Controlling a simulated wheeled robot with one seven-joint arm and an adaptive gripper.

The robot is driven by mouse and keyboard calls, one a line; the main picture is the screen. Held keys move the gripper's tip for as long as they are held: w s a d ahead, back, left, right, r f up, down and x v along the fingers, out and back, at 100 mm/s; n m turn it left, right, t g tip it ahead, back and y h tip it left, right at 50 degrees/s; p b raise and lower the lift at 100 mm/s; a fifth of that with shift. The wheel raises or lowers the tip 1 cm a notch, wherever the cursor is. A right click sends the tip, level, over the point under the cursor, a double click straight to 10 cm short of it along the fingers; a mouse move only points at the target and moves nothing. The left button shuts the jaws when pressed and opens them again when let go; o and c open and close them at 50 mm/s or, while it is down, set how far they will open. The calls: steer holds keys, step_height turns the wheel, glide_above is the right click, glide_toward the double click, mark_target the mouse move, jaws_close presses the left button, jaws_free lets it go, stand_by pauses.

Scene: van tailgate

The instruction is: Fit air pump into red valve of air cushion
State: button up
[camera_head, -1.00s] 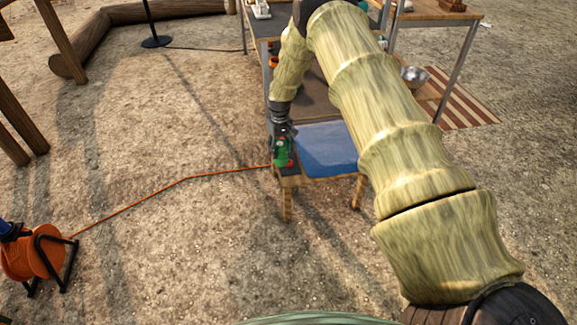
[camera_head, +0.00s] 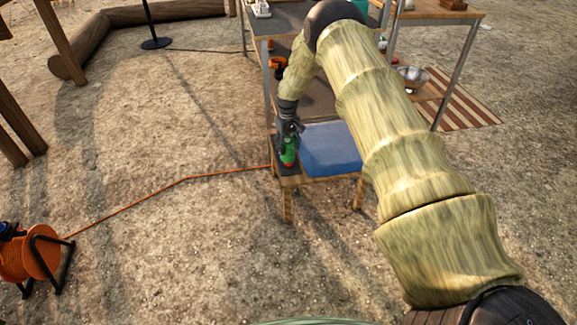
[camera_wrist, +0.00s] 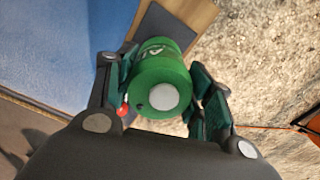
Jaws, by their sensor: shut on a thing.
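The green air pump (camera_head: 289,151) is held in my gripper (camera_head: 290,139) over the left end of a small wooden bench. In the wrist view the pump (camera_wrist: 160,72) sits between the two dark green finger pads, with its round end and a pale disc facing the camera. My gripper is shut on it. The blue air cushion (camera_head: 332,152) lies flat on the bench, just right of the pump. A small red spot (camera_wrist: 122,108) shows at the pump's left; I cannot tell if it is the valve. The pump's far end is hidden.
A dark plate (camera_wrist: 162,25) lies on the bench's bare wood beside the cushion. An orange cord (camera_head: 188,178) runs across the ground from an orange reel (camera_head: 30,255) to the bench. A taller table (camera_head: 283,20) stands behind. The ground at left is mostly clear.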

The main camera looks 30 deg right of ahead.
steer(key=shift+w+d+f, duration=0.25)
steer(key=shift+w+d, duration=0.05)
steer(key=shift+d, duration=0.1)
steer(key=shift+f+b, duration=0.6)
steer(key=shift+f, duration=0.95)
stand_by(0.8)
steer(key=o, duration=1.3)
step_height(320, 180, up, 12)
steer(key=shift+f, duration=0.1)
